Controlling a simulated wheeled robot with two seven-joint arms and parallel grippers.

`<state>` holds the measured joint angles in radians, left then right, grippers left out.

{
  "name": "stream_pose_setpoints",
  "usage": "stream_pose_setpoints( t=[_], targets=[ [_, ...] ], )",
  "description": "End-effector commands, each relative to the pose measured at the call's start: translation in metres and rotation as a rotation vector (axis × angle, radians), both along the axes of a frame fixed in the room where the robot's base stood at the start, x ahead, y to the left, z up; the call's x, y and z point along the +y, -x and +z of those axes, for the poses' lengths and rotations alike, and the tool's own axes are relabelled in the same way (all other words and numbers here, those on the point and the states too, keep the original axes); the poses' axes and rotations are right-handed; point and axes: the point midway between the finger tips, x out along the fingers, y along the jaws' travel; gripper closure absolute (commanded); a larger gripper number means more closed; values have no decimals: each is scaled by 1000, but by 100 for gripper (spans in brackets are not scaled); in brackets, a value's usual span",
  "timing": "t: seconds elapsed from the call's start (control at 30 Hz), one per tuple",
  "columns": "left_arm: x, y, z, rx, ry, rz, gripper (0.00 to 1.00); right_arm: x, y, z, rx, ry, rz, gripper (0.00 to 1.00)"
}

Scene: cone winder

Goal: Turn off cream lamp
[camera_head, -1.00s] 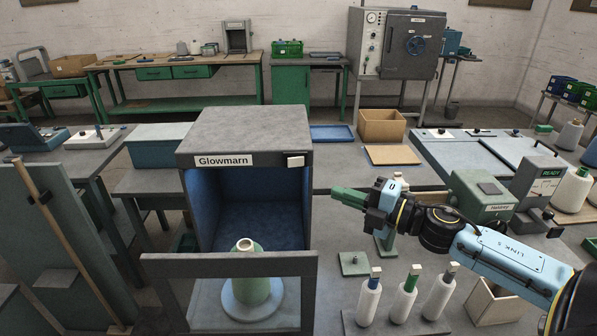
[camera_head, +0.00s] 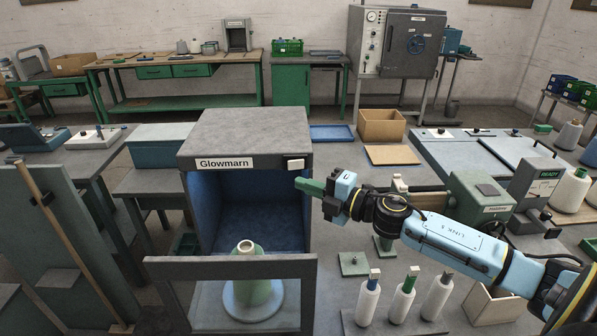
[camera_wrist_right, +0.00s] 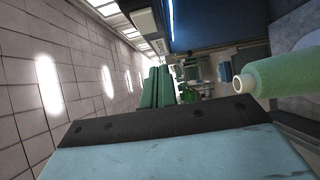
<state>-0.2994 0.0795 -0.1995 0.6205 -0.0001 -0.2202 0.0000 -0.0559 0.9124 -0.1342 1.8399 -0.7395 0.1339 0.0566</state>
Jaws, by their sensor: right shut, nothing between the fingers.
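A grey box labelled Glowmarn (camera_head: 245,128) stands on the table with a blue-lit inside. A small cream switch (camera_head: 295,164) sits at the right of its front top edge. In the wrist view the cream switch (camera_wrist_right: 146,22) is at the top, beside a bright strip (camera_wrist_right: 171,20) under the box's top. My left gripper is out of view.
Several white bobbins (camera_head: 403,302) stand on a board at the front right. A green machine (camera_head: 480,200) and a grey unit reading READY (camera_head: 540,180) are behind my right arm. An open cardboard box (camera_head: 382,126) and a blue tray (camera_head: 331,133) lie farther back.

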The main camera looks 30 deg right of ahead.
Motion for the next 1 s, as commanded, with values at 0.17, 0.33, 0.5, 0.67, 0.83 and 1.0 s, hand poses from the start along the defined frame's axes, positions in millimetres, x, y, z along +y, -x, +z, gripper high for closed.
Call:
stream_pose_setpoints(
  t=[0.17,0.33,0.5,0.67,0.83,1.0],
  targets=[
    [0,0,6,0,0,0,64,0,-24,3,-3,0,-4,100],
    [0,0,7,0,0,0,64,-6,-40,1,-2,0,-1,100],
    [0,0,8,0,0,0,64,-9,-47,0,0,1,0,100],
    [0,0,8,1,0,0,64,-9,-48,0,0,1,1,100],
    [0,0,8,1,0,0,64,-9,-48,0,0,0,1,100],
    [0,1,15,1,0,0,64,-8,-59,3,-1,-3,0,100]
  ],
)
